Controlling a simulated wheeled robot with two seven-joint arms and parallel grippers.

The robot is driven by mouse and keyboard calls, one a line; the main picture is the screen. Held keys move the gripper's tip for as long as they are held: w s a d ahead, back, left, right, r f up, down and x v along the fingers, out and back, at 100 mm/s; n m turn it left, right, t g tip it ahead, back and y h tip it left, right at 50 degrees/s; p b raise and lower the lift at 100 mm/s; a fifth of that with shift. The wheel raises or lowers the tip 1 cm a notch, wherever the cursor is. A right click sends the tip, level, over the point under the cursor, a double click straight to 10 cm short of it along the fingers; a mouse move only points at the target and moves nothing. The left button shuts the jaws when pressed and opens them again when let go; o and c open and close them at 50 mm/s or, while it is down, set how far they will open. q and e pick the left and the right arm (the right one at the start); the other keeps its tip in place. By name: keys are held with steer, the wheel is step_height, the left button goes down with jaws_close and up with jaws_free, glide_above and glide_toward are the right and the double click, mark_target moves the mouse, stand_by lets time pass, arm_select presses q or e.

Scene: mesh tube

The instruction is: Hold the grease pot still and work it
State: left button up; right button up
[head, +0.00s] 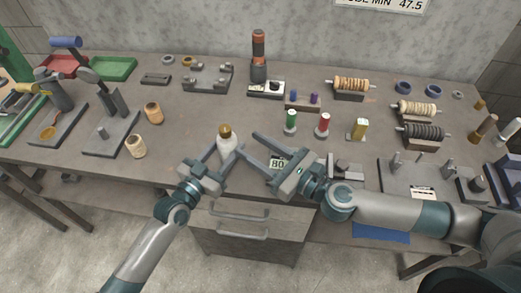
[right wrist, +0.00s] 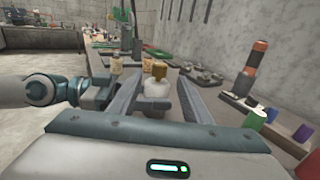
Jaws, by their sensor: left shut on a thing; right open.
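The grease pot (head: 227,147) is a white, rounded pot with a brown-gold top (head: 225,131). It stands upright near the front middle of the bench. My left gripper (head: 222,149) is shut on its white body from the front left. My right gripper (head: 249,143) is open to the right of the pot, its fingers pointing towards it. In the right wrist view, the pot (right wrist: 157,89) and its gold top (right wrist: 159,70) show between and beyond the open right fingers (right wrist: 158,92). Whether the right fingers touch the pot cannot be told.
Green (head: 291,120) and red (head: 323,124) capped bottles and a yellow block (head: 358,129) stand right of the pot. A tall black and orange cylinder (head: 259,56) stands behind. Two tan cylinders (head: 136,146) (head: 153,112) are to the left.

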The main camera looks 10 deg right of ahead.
mark_target(225, 131)
steer(key=shift+v, duration=0.9)
steer(key=w, duration=0.1)
steer(key=w+a, duration=0.1)
steer(key=w+a+y, duration=0.1)
steer(key=shift+w+f+n+g, duration=0.1)
steer(key=shift+f+n+g, duration=0.2)
steer(key=shift+n+g, duration=0.1)
steer(key=shift+w+a, duration=0.15)
steer(key=x, duration=1.1)
steer(key=shift+w+a, duration=0.25)
steer(key=c, duration=1)
